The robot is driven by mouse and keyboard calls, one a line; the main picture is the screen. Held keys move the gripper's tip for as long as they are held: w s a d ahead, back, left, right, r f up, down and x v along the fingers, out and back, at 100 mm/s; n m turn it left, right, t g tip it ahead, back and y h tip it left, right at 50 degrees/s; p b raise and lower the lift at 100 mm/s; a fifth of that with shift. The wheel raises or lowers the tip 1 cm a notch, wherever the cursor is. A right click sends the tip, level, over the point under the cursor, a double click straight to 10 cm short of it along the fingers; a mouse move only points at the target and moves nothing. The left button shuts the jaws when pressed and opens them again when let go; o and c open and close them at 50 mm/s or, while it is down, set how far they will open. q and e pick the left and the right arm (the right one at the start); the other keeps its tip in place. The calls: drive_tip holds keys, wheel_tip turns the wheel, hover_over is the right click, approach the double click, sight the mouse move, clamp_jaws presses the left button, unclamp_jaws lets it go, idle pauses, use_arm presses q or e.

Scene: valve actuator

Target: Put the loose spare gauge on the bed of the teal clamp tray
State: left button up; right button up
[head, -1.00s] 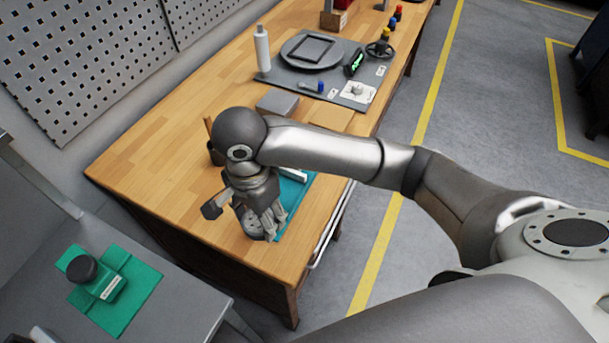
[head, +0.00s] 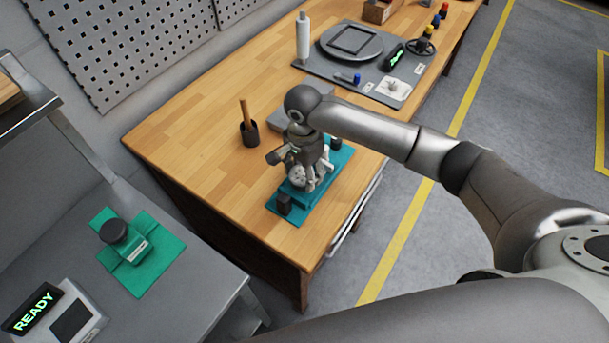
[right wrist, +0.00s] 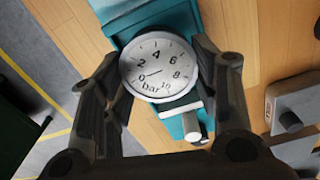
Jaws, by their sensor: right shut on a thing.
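The spare gauge (right wrist: 157,68) has a round white dial marked in bar and faces up in the right wrist view. In the head view the gauge (head: 297,178) shows partly behind the fingers. My right gripper (head: 308,184) is shut on it, with a finger on each side in the right wrist view (right wrist: 160,62). The teal clamp tray (head: 342,158) lies on the wooden bench, directly beneath the gauge. A dark block (head: 284,204) stands at its near end. I cannot tell whether the gauge touches the bed. My left gripper is not in view.
A dark cup (head: 249,133) with a wooden stick stands left of the tray. A grey mat (head: 345,90) with a round plate and small parts lies farther back. The grey side table (head: 190,285) holds a green mat (head: 160,265) and a READY display (head: 35,308).

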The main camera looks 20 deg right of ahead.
sight(304, 178)
drive_tip(key=shift+w+d+f, duration=0.15)
drive_tip(key=shift+w+f, duration=0.05)
wheel_tip(304, 178, down, 2)
drive_tip(key=shift+f, duration=0.2)
drive_tip(key=shift+f+p, duration=0.3)
drive_tip(key=shift+f, duration=0.15)
drive_tip(key=o, duration=1.2)
drive_tip(key=shift+f, duration=0.15)
wheel_tip(304, 178, up, 12)
drive_tip(key=shift+r+b, duration=0.2)
drive_tip(key=shift+b, duration=0.8)
